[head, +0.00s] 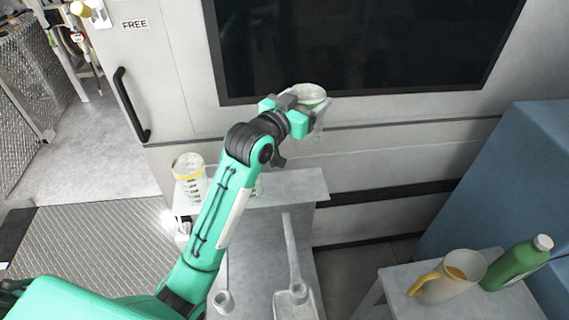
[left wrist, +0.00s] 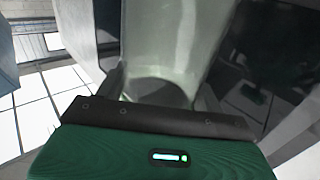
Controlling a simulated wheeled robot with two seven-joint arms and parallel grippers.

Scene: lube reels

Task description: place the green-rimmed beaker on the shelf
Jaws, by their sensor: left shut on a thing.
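The green-rimmed beaker (head: 309,95) is clear, with a pale green rim, and is held up in front of the machine's dark window. My left gripper (head: 300,118) is shut on it, with the arm reaching up from the lower left. In the left wrist view the beaker (left wrist: 170,50) fills the upper middle, between the jaws. The grey shelf (head: 290,187) is below the beaker in the head view, with no contact visible between them. A yellow-rimmed beaker (head: 190,180) stands on the shelf's left end. My right gripper is not in view.
A side table (head: 400,283) at the lower right holds a jug with a yellow handle (head: 450,277) and a green bottle (head: 518,262). A white container (head: 183,232) is low at the left. The shelf's right part looks clear; my arm hides its middle.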

